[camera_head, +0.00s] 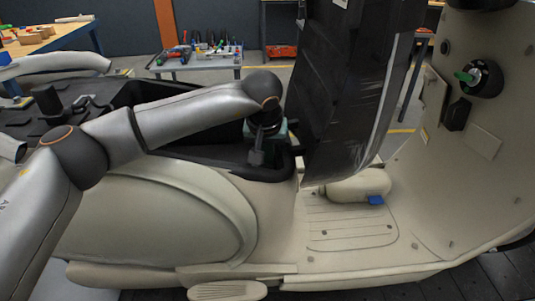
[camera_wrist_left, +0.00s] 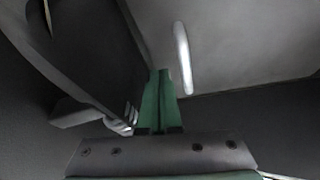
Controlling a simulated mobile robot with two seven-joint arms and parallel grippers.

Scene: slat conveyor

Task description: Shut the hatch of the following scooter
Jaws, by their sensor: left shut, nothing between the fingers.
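The cream scooter (camera_head: 150,205) stands across the head view, its black underseat compartment (camera_head: 150,92) uncovered. The hatch (camera_head: 345,85), a tall black panel, stands raised and nearly upright at the compartment's right end. My left gripper (camera_head: 257,158) reaches down at that end, just left of the hatch, and is shut and empty. In the left wrist view its green fingers (camera_wrist_left: 165,100) are together, with dark surfaces around them and a grey panel (camera_wrist_left: 235,40) beyond. Whether the fingers touch anything I cannot tell. My right gripper is not in view.
The scooter's front shield (camera_head: 480,120) with a green key rises at the right. A blue piece (camera_head: 375,200) lies on the footboard (camera_head: 345,232). A tool table (camera_head: 200,65) and a wooden workbench (camera_head: 60,38) stand behind.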

